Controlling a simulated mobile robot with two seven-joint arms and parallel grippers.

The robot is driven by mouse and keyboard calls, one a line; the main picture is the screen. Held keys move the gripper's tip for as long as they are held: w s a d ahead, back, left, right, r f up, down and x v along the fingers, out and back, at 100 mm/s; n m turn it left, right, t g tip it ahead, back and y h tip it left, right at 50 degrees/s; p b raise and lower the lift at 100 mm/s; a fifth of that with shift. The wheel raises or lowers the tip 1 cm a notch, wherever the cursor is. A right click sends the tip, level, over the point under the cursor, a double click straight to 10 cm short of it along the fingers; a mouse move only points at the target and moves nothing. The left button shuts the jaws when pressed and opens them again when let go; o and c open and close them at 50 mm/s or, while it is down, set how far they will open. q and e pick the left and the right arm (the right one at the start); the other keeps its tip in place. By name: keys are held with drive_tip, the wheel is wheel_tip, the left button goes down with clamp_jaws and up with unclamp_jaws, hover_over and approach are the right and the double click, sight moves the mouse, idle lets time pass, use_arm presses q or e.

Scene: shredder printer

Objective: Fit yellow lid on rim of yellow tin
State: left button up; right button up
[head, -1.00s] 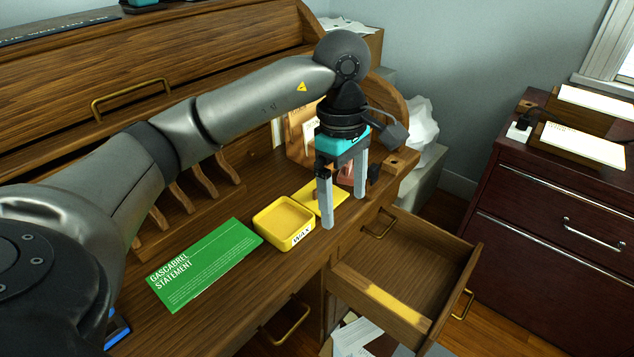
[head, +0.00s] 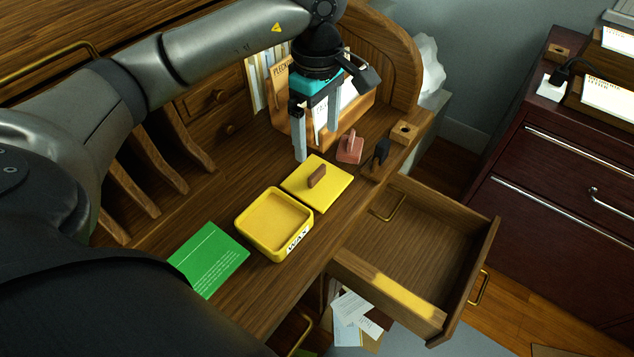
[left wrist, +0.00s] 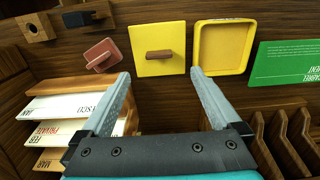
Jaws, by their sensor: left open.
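The yellow lid (head: 334,189) is a flat square with a brown bar handle (head: 317,176). It lies on the desk, handle up, beside the tin. The open yellow tin (head: 274,222), labelled WAX, looks empty. My left gripper (head: 317,142) is open and empty, behind the lid and apart from it in the head view. In the left wrist view, the lid (left wrist: 150,38) shows beyond and between the fingertips (left wrist: 159,75), with the tin (left wrist: 222,48) to its right, beyond the right fingertip. My right gripper is not in view.
A green statement card (head: 210,260) lies left of the tin. A pink block with a handle (head: 350,148) and a black-handled item (head: 379,156) stand right of the gripper. A letter holder (head: 300,125) stands behind. An open drawer (head: 420,240) juts out at the front right.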

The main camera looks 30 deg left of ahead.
sight(317, 171)
use_arm(q)
drive_tip(key=shift+f+b, duration=0.8)
drive_tip(key=shift+f, duration=2.05)
wheel_tip(317, 171, down, 3)
drive_tip(key=shift+r+b, duration=0.2)
drive_tip(key=shift+b, duration=0.3)
drive_tip(key=shift+w+f, duration=0.1)
drive_tip(key=shift+f, duration=0.45)
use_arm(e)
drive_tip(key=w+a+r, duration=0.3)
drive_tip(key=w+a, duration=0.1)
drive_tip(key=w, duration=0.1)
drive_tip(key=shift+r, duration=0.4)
use_arm(q)
drive_tip(key=shift+c, duration=0.3)
drive_tip(key=c, duration=1.4)
drive_tip(key=shift+r, duration=0.1)
